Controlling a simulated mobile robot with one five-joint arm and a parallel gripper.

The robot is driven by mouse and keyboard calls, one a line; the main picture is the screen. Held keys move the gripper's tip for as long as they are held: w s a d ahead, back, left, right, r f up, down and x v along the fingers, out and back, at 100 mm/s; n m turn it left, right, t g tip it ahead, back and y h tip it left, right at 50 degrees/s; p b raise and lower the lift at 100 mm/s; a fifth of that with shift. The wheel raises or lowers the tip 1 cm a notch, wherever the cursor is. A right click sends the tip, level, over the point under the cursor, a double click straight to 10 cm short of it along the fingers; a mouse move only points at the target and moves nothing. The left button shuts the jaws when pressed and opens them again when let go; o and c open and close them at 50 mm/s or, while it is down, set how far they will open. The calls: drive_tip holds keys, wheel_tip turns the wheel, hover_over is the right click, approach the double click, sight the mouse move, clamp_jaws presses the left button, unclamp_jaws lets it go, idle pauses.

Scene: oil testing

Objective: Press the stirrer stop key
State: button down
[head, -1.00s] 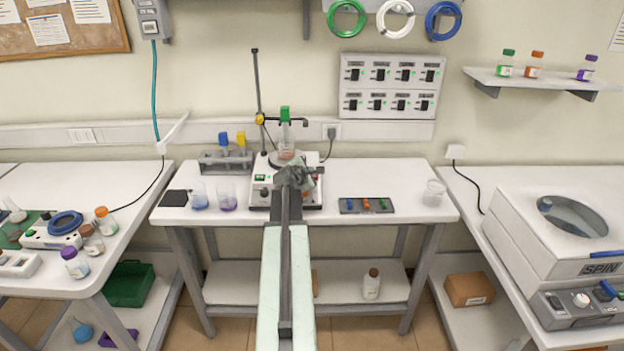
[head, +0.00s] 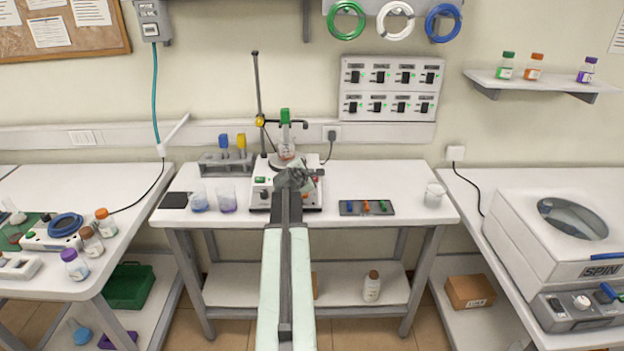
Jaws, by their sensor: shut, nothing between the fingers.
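The stirrer (head: 261,200) is a white box on the middle table, with a beaker (head: 286,151) above it beside an upright rod. A green key (head: 261,181) shows on the left of its front panel, and a dark knob sits below it. A bit of red shows at the panel's right side. My gripper (head: 297,176) is shut and empty, over the front middle of the stirrer. My arm hides the middle of the panel. I cannot tell whether the fingertips touch a key.
Beakers with blue and purple liquid (head: 227,197) stand left of the stirrer, near a bottle rack (head: 226,163). A dark tray with small coloured pieces (head: 346,208) and a beaker (head: 434,196) stand to the right. A centrifuge (head: 556,235) is on the right table.

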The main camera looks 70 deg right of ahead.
drive_tip(key=shift+f, duration=0.1)
idle(0.7)
drive_tip(key=shift+d+f+b, duration=0.15)
drive_tip(key=shift+f+b, duration=0.15)
drive_tip(key=shift+b, duration=0.1)
drive_tip(key=shift+d+f+b, duration=0.15)
drive_tip(key=shift+f+b, duration=0.25)
drive_tip(key=shift+f, duration=0.05)
idle(0.4)
drive_tip(key=shift+r, duration=0.15)
drive_tip(key=shift+a+r+p, duration=0.3)
drive_tip(key=shift+r+p, duration=0.4)
drive_tip(key=shift+p, duration=0.1)
drive_tip(key=r+p, duration=0.1)
drive_tip(key=a+r+p, duration=0.1)
drive_tip(key=r+p, duration=0.2)
drive_tip(key=shift+s+a+r+p, duration=0.3)
drive_tip(key=shift+s+r+p, duration=0.05)
drive_tip(key=shift+s, duration=0.05)
idle(0.6)
